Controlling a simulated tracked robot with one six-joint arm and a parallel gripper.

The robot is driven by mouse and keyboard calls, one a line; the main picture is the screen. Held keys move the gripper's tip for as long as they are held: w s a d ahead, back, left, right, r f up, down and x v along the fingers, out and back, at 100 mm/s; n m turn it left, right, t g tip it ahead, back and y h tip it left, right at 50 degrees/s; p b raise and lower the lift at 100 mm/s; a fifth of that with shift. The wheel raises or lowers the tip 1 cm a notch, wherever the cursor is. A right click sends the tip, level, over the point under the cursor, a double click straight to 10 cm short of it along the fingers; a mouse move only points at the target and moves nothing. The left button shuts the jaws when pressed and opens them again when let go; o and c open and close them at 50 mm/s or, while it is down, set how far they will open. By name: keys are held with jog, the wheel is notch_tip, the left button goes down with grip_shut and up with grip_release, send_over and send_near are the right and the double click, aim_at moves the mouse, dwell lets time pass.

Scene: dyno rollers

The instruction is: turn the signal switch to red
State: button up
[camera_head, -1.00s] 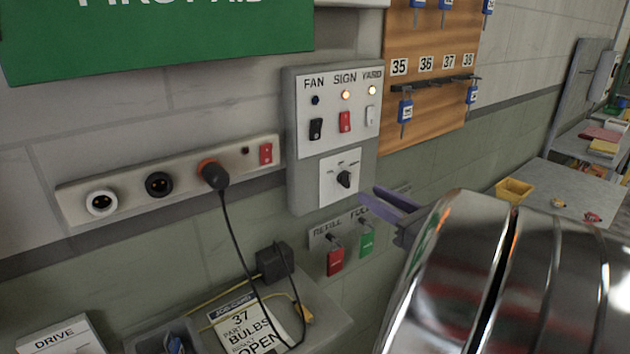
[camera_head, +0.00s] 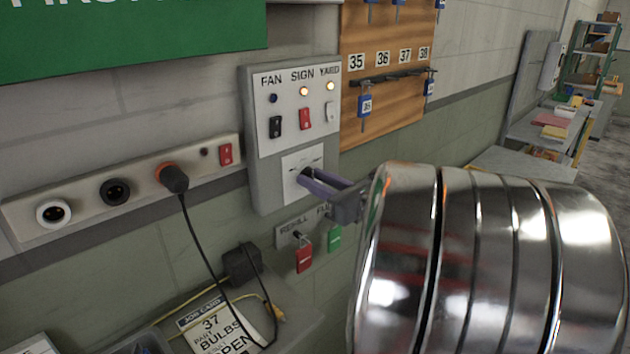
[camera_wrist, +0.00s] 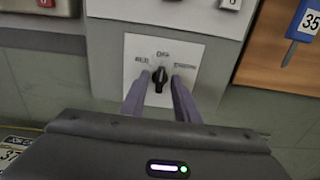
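The signal switch is a black rotary knob (camera_wrist: 160,79) on a white plate (camera_wrist: 135,52) low on the grey wall panel. In the wrist view its label reads RED at left and OFF at top; the right label is too blurred to read. The knob stands about upright, towards OFF. My gripper (camera_wrist: 159,78) has its two purple fingers on either side of the knob, with small gaps showing. In the head view my gripper (camera_head: 306,176) reaches the plate from the right, and the fingers largely hide the knob.
Above the plate are FAN, SIGN and YARD switches (camera_head: 304,118) with lamps. A socket strip (camera_head: 85,200) with a plugged cord is at left. Red (camera_head: 304,258) and green (camera_head: 334,238) tags hang below. A wooden key board (camera_head: 385,110) is at upper right.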

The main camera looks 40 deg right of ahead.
jog(key=shift+c, duration=0.3)
grip_shut()
jog(key=shift+n, duration=0.5)
jog(key=n, duration=0.9)
jog(key=shift+a, duration=0.1)
jog(key=shift+o, duration=0.3)
grip_release()
